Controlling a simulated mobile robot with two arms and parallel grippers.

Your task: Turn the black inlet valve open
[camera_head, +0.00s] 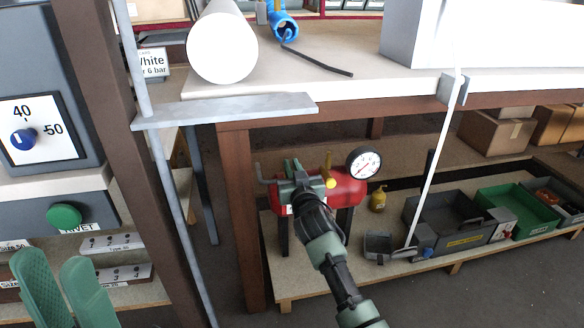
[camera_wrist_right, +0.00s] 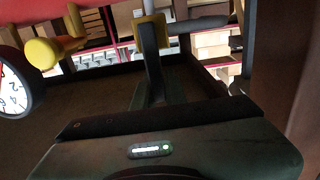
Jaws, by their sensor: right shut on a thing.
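The red tank (camera_head: 346,190) sits on the low wooden shelf, with a round gauge (camera_head: 364,163) and a yellow fitting (camera_head: 330,170) on it. My right gripper (camera_head: 296,172) is at the tank's left end. In the right wrist view its fingers (camera_wrist_right: 152,50) are close together at a yellow valve part (camera_wrist_right: 150,32). A dark bar (camera_wrist_right: 195,24), perhaps the black inlet valve's lever, extends to the right there. The gripper is shut on what seems to be this valve; the grip is partly hidden. My left gripper (camera_head: 52,275) is open and empty at the lower left.
The table (camera_head: 340,40) above the tank holds a white cylinder (camera_head: 222,47) and a blue tool (camera_head: 282,22). Its brown leg (camera_head: 238,200) stands left of the tank.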

